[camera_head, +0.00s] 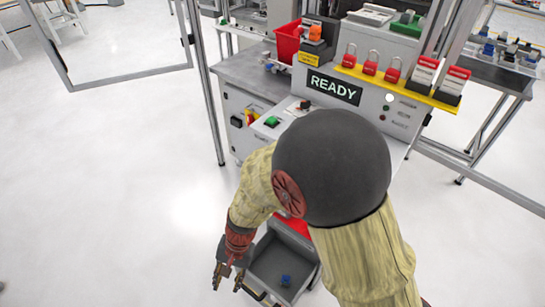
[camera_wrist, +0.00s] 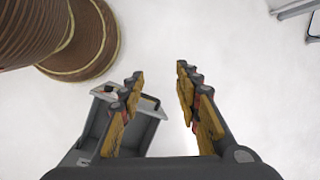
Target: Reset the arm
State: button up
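My arm reaches from the bottom right over the front of the workstation, bends at a large dark joint, and comes down to the left. My gripper (camera_head: 228,279) points downward beside the left edge of an open grey drawer (camera_head: 262,262). In the wrist view the two fingers of my gripper (camera_wrist: 160,73) stand apart with nothing between them. The white floor shows through the gap. The drawer (camera_wrist: 96,128) is partly hidden behind the left finger there. A small blue part (camera_head: 286,281) lies in the drawer.
The workstation carries a READY display (camera_head: 334,88), red padlocks (camera_head: 370,64) on a yellow rail, a red bin (camera_head: 289,42) and a green button (camera_head: 271,121). My arm hides part of its front. A metal frame post (camera_head: 207,90) stands at left. The floor left is clear.

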jog(key=d+r+n+t+h, duration=0.2)
jog(key=d+r+t, duration=0.6)
jog(key=d+r, duration=2.3)
jog(key=shift+s+d+r+t+h, duration=0.3)
jog(key=shift+d+r+t+h, duration=0.1)
jog(key=shift+d, duration=0.25)
